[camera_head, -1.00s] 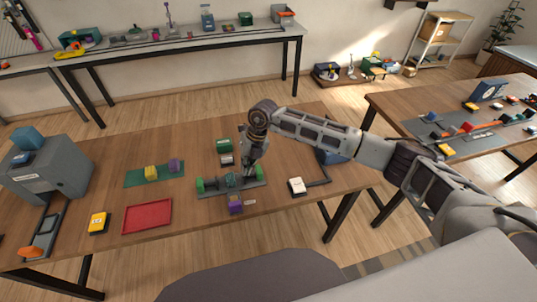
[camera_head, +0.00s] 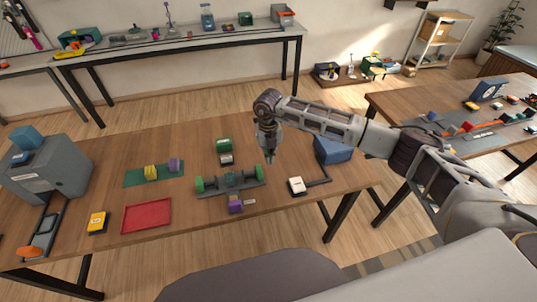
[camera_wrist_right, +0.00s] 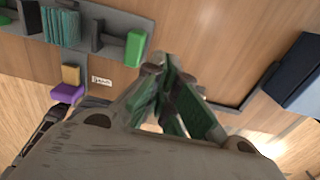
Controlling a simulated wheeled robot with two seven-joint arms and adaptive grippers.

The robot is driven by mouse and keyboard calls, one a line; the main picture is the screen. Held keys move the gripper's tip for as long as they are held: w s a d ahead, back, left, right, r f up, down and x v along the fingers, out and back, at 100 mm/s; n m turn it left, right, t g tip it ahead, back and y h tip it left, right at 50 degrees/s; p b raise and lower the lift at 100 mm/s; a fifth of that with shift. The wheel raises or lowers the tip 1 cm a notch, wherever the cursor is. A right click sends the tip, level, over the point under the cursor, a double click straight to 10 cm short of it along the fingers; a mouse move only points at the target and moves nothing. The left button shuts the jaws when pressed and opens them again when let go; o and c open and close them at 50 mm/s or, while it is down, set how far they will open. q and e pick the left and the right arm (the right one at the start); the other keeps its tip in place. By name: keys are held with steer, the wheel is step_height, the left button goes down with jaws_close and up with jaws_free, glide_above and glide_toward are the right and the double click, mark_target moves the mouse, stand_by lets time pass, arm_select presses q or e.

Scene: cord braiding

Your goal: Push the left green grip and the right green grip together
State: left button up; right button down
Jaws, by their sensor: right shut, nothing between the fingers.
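The left green grip (camera_head: 199,184) and the right green grip (camera_head: 259,171) stand at opposite ends of a dark grey fixture (camera_head: 229,190) on the wooden table. Grey-green parts (camera_head: 231,180) sit between them, apart from both grips. My right gripper (camera_head: 268,162) is shut and empty, just right of and above the right green grip. In the right wrist view the fingertips (camera_wrist_right: 168,65) meet, and the right green grip (camera_wrist_right: 135,47) lies beyond them to the left. Ribbed green strands (camera_wrist_right: 60,27) show on the fixture there. My left gripper is out of view.
A purple and yellow block (camera_head: 235,204) stands in front of the fixture. A green and grey box (camera_head: 225,150) is behind it. A white-topped block (camera_head: 297,186) and a blue bin (camera_head: 333,148) are to the right. A red tray (camera_head: 147,216) lies left.

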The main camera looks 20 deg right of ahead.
step_height(320, 180, down, 6)
steer(key=b, duration=0.3)
steer(key=shift+f+b, duration=0.3)
steer(key=shift+f, duration=0.2)
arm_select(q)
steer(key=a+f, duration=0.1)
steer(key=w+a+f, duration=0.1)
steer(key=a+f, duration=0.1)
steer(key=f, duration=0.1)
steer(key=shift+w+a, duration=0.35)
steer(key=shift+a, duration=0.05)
arm_select(e)
steer(key=shift+f, duration=0.15)
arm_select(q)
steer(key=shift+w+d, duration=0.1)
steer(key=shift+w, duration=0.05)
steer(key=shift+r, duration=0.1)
